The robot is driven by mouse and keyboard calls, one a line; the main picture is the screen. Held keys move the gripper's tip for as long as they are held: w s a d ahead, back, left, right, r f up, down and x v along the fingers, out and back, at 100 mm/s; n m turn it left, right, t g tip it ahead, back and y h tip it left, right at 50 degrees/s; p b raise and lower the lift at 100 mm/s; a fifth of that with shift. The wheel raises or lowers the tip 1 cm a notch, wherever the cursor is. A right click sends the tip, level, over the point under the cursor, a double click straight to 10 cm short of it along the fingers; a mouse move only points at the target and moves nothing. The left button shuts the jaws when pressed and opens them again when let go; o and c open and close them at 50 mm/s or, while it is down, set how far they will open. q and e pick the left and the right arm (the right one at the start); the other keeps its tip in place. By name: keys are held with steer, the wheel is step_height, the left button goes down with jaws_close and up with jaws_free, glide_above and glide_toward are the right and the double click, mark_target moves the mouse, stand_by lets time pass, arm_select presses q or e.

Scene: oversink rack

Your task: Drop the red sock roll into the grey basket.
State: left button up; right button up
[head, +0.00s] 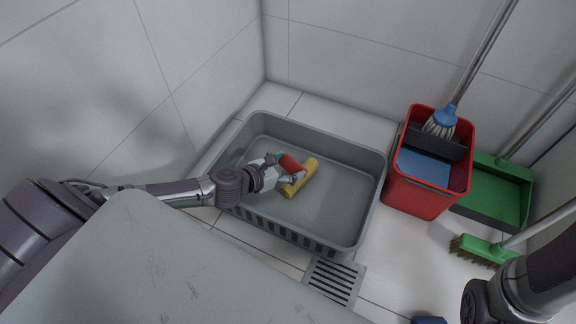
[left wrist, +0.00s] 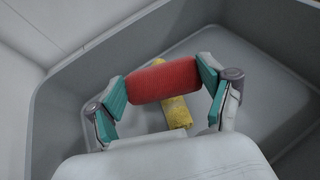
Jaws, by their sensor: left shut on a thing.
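The red sock roll (head: 291,163) is between the fingers of my left gripper (head: 285,172), which is shut on it. In the left wrist view the red sock roll (left wrist: 163,80) lies crosswise between the teal finger pads of the left gripper (left wrist: 165,88). The grey basket (head: 372,190) stands on the tiled floor, and the roll is over its inside. A yellow roll (head: 302,178) lies on the basket floor, partly hidden behind the gripper and red roll. It also shows in the left wrist view (left wrist: 176,112). My right gripper is not clearly visible; only part of that arm shows at lower right.
A red bucket (head: 418,199) with a mop (head: 441,122) stands right of the basket. A green dustpan (head: 497,195) and a green brush (head: 482,248) are farther right. A floor drain (head: 334,281) lies in front. A grey surface (head: 150,265) fills the lower left.

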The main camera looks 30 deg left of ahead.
arm_select(q)
steer(key=o, duration=0.8)
steer(key=shift+s+r, duration=0.1)
steer(key=shift+s, duration=0.15)
steer(key=shift+v, duration=3.5)
steer(key=shift+w, duration=0.1)
